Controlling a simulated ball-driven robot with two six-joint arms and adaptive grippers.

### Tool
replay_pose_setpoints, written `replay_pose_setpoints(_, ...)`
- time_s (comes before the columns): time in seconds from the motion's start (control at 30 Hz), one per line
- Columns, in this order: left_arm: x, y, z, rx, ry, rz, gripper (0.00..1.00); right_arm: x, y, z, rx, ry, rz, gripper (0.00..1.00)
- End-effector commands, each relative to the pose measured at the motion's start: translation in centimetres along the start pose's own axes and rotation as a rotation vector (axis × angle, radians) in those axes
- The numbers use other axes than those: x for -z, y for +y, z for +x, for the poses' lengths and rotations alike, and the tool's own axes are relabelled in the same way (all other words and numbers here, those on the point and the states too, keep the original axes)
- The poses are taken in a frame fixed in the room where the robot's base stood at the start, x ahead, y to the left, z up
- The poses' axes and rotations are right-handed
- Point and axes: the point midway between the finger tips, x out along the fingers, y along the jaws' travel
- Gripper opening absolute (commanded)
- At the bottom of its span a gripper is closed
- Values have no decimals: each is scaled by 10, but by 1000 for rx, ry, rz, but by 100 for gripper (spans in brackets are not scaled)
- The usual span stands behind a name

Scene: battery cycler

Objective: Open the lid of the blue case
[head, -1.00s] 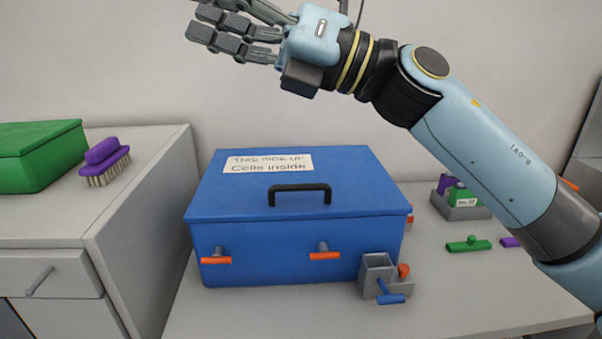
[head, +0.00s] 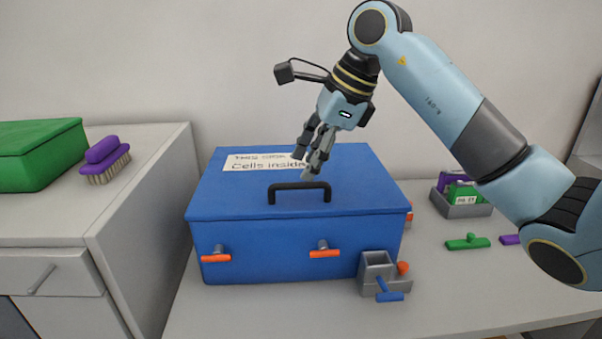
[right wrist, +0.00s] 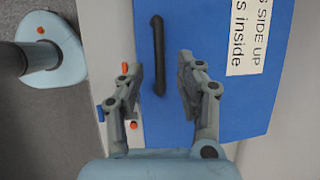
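The blue case (head: 290,235) stands shut on the bench, with a white label (head: 255,162) on its lid. A black handle (head: 299,187) is fixed on the lid toward the front edge. Two orange-tipped latches (head: 216,257) (head: 324,251) are on the front wall. My right gripper (head: 309,172) points down just above the lid by the handle. In the right wrist view its fingers (right wrist: 160,75) are apart, with the black handle (right wrist: 157,55) showing between them, and nothing is gripped. My left gripper is out of view.
A small grey holder (head: 376,272) with blue and orange parts stands at the case's front right corner. A grey tray (head: 462,210) and a green piece (head: 468,242) lie to the right. A cabinet with a green box (head: 40,160) and purple brush (head: 105,160) is at left.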

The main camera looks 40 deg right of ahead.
Motion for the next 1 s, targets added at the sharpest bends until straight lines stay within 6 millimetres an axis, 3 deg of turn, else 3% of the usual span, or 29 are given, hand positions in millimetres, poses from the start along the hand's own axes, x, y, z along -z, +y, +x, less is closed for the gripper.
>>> replay_pose_setpoints(0.23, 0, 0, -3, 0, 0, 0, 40, 0, 1, 34, -2, -1, 2, 36)
replay_pose_setpoints(0.57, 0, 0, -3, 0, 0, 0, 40, 0, 1, 40, 0, -1, -1, 36)
replay_pose_setpoints(0.87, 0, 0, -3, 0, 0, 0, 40, 0, 1, 40, -1, -1, 0, 1)
replay_pose_setpoints(1.0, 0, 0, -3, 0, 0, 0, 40, 0, 1, 40, -1, -1, 0, 0)
